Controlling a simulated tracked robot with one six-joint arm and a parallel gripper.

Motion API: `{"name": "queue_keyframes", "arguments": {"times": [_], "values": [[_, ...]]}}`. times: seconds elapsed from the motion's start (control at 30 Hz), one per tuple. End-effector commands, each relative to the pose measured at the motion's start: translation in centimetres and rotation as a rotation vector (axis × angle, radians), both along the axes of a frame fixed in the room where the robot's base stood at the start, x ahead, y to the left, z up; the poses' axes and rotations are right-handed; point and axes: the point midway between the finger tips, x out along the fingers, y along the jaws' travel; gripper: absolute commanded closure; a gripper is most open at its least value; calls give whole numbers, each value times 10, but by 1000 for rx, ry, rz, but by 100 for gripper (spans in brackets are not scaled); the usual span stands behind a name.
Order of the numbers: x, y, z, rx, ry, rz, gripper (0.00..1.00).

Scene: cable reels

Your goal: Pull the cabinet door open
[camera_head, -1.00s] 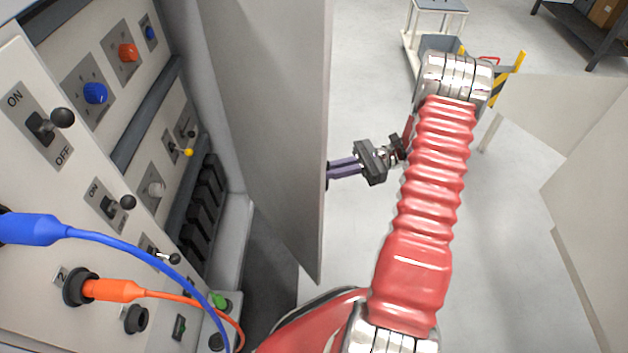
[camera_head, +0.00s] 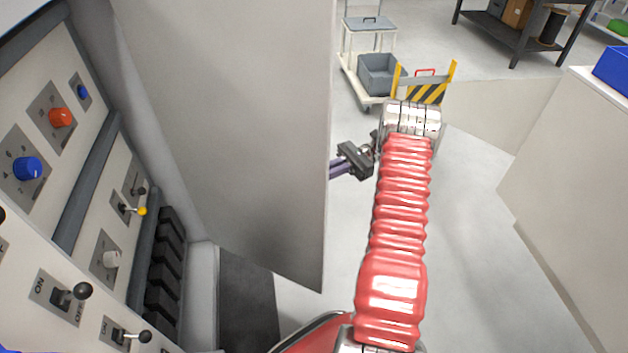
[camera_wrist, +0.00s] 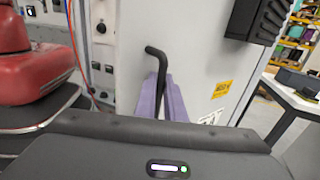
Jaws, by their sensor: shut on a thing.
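The cabinet door (camera_head: 235,130) is a tall grey panel. It stands well out from the cabinet (camera_head: 75,215), whose switch panel is exposed at the left. My gripper (camera_head: 336,169) is at the door's far side, and the door edge hides its fingertips in the head view. In the wrist view, my gripper's purple fingers (camera_wrist: 163,101) are shut on the black bent handle (camera_wrist: 159,65) on the door's outer face (camera_wrist: 205,55).
The cabinet carries knobs and levers, including a blue knob (camera_head: 27,168). A striped barrier (camera_head: 428,92) and a cart with a grey bin (camera_head: 381,74) stand beyond my arm. A pale counter (camera_head: 565,160) is at the right. Open floor lies between door and counter.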

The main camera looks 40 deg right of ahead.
Motion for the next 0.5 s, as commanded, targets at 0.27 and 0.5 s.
{"name": "queue_keyframes", "arguments": {"times": [0.27, 0.5], "values": [[5, -1, -1, -10, -5, -13, 100], [3, -5, -1, -10, -4, -21, 86]]}}
